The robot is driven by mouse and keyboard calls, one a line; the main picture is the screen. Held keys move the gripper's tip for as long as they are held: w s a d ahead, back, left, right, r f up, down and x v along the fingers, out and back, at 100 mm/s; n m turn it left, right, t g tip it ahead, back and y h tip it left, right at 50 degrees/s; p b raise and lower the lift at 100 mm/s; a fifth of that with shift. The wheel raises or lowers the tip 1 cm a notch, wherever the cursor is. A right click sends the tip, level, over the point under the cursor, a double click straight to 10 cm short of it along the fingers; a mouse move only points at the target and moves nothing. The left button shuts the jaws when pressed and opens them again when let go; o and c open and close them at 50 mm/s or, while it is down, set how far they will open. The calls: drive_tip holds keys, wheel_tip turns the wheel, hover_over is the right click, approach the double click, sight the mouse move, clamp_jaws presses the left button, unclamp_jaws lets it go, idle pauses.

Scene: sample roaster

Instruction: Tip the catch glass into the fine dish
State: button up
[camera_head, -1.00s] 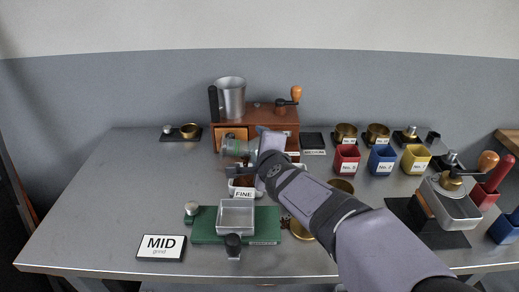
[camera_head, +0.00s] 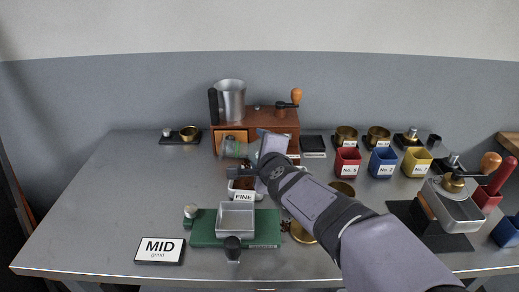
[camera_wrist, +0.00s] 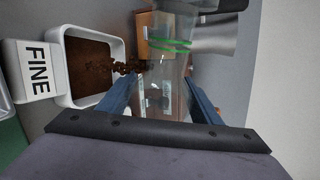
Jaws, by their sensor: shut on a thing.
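My gripper (camera_wrist: 161,92) is shut on the clear catch glass (camera_wrist: 172,70), which has green bands; one blue finger lies on each side of it. In the head view the glass (camera_head: 235,149) is tipped on its side, left of my gripper (camera_head: 262,155) and above the fine dish. The white fine dish (camera_head: 231,192) carries a FINE label. In the wrist view the dish (camera_wrist: 121,58) holds brown grounds (camera_wrist: 86,58). A trail of brown grounds (camera_wrist: 130,67) runs from the glass over the dish's edge side. My gripper partly hides the glass.
A wooden grinder (camera_head: 262,118) with a metal cup (camera_head: 231,98) stands just behind. Colored cups (camera_head: 383,163) stand to the right. The table's left side is mostly clear.

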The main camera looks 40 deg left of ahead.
drive_tip(key=shift+f+m+g+y+b, duration=0.35)
drive_tip(key=shift+m+b, duration=0.45)
drive_tip(key=shift+b, duration=1.6)
drive_tip(key=shift+r, duration=0.2)
idle(0.6)
drive_tip(key=shift+r+p, duration=1.45)
drive_tip(key=shift+p, duration=0.15)
drive_tip(key=shift+a+r+p, duration=0.1)
drive_tip(key=shift+r+p, duration=0.05)
drive_tip(key=shift+p, duration=0.35)
